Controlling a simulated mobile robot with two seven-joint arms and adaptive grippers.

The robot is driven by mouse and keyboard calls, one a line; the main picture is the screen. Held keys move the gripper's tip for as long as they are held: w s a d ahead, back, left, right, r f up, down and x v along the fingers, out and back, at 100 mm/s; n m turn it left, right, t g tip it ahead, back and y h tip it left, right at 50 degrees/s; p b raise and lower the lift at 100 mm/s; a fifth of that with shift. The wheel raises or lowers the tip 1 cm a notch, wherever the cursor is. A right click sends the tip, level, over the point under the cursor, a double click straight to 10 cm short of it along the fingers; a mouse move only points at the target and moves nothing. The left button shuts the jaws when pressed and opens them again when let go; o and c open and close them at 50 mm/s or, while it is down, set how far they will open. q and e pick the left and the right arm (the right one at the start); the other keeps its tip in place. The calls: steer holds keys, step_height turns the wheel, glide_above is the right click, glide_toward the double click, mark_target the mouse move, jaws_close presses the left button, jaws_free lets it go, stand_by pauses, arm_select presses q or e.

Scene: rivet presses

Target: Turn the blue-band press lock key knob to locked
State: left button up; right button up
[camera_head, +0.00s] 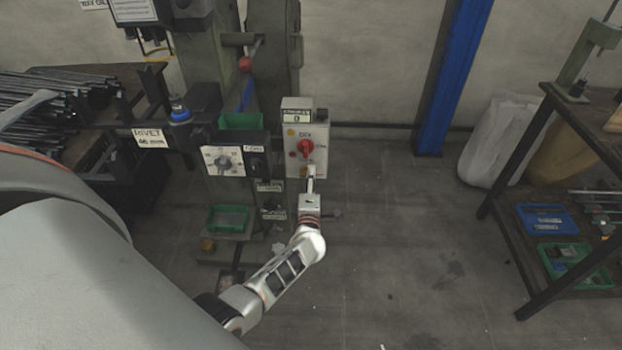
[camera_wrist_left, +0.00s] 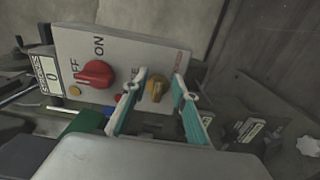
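The light grey control box (camera_head: 297,127) of the press stands right of the green-grey machine column and carries a red knob (camera_head: 306,148). In the left wrist view the box face (camera_wrist_left: 122,52) is tilted, with the red knob (camera_wrist_left: 97,74) marked ON and OFF. To its right is a smaller brass-yellow knob (camera_wrist_left: 157,88), which looks like the lock key knob; its exact turn is hard to read. My left gripper (camera_head: 311,174) is at the lower part of the box. Its teal-padded fingers (camera_wrist_left: 158,86) are apart, one on each side of the yellow knob, with visible gaps. My right gripper is out of view.
A dial box (camera_head: 224,160) and a green bin (camera_head: 242,121) sit left of the control box. A red-ball lever (camera_head: 245,64) is above. A shelf with a blue tray (camera_head: 548,219) stands at the right. The floor between is clear.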

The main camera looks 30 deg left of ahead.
arm_select(q)
steer(key=v, duration=1.2)
